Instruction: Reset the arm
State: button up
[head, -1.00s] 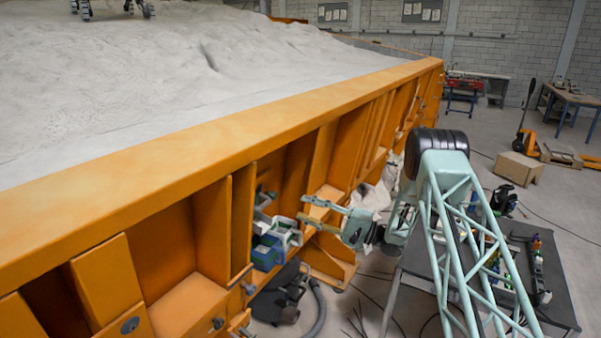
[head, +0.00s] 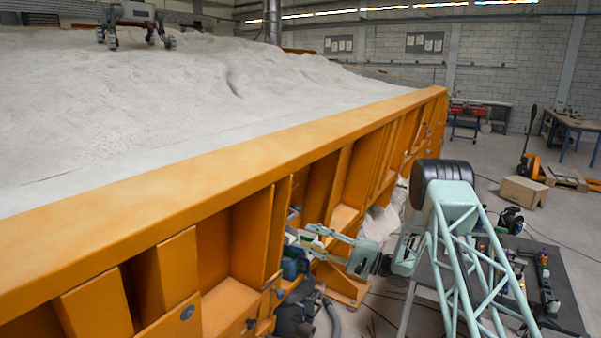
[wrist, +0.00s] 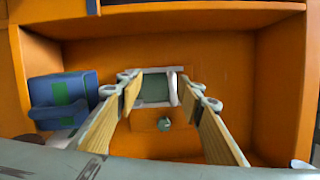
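My gripper (head: 310,237) reaches left to the orange side of the sandbed, at an open bay between its ribs. The wrist view shows its two fingers (wrist: 160,82) spread apart with a clear gap between them. A small grey-green box with a whitish frame (wrist: 154,90) shows in the gap, and I cannot tell how far beyond the fingertips it lies. A blue box with a green patch (wrist: 62,100) sits left of the fingers, and no finger is on it. The fingers seem to hold nothing.
The orange sandbed rim (head: 230,175) runs diagonally beside my arm. A legged rover (head: 137,22) stands on the sand. A dark vacuum (head: 297,312) is on the floor below my gripper. A dark table (head: 562,290) with small items stands right. Floor beyond the table is partly free.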

jog(key=w+d+r+n+t+h+b, duration=0.1)
jog(key=w+d+r+t+h+b, duration=0.25)
jog(key=r, duration=0.55)
jog(key=w+d+r+n+t+h, duration=0.1)
jog(key=w+d+r+t+h, duration=0.25)
jog(key=r+h, duration=0.4)
jog(key=s+d+r+g+h+b, duration=0.1)
jog(key=s+d+r+h+b, duration=0.1)
jog(key=s+d+r+h, duration=0.7)
jog(key=s+d+r+g+b, duration=0.1)
jog(key=s+d+g, duration=0.15)
jog(key=s, duration=1.35)
jog(key=s+d+r+g+b, duration=0.2)
jog(key=s+d, duration=0.1)
jog(key=s, duration=1.3)
jog(key=s+a+f+n+g, duration=0.1)
jog(key=s+f, duration=0.2)
jog(key=s, duration=0.9)
jog(key=s+a+f+n+g+b, duration=0.1)
jog(key=s+a+f+g, duration=0.1)
jog(key=s, duration=1)
jog(key=s+a+f+n+g+b, duration=0.1)
jog(key=s+f, duration=0.4)
jog(key=s, duration=0.7)
jog(key=shift+a+n+y, duration=0.35)
jog(key=shift+n+y, duration=0.05)
